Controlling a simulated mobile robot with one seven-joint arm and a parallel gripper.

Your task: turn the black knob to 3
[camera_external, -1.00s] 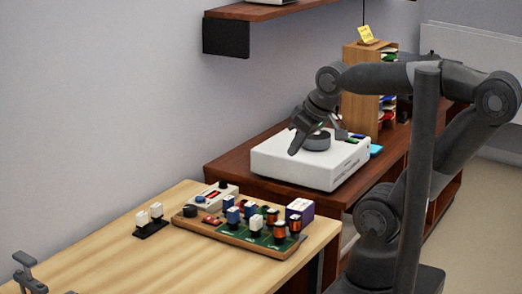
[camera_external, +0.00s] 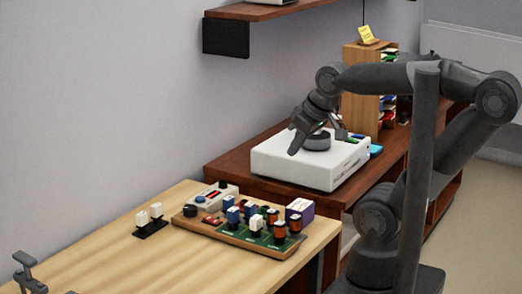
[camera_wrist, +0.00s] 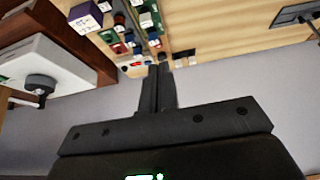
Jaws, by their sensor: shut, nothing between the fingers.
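A black knob (camera_external: 190,210) sits at the left end of a wooden board (camera_external: 222,236) on the light wood table, in the outside view. Its number marks are too small to read. I cannot pick the knob out surely in the wrist view. My gripper (camera_external: 293,151) is shut and empty. In the outside view it appears in front of a white box, well to the right of and apart from the knob. In the wrist view my fingertips (camera_wrist: 159,66) lie together, pointing toward the board's parts in the picture.
The white box (camera_external: 290,166) with a dark round part (camera_external: 316,142) stands on a brown cabinet. The board also bears several blue, white and orange parts. A purple-and-white box (camera_external: 300,209) is beside it. A black base with white switches (camera_external: 150,221) stands left. The table's front is clear.

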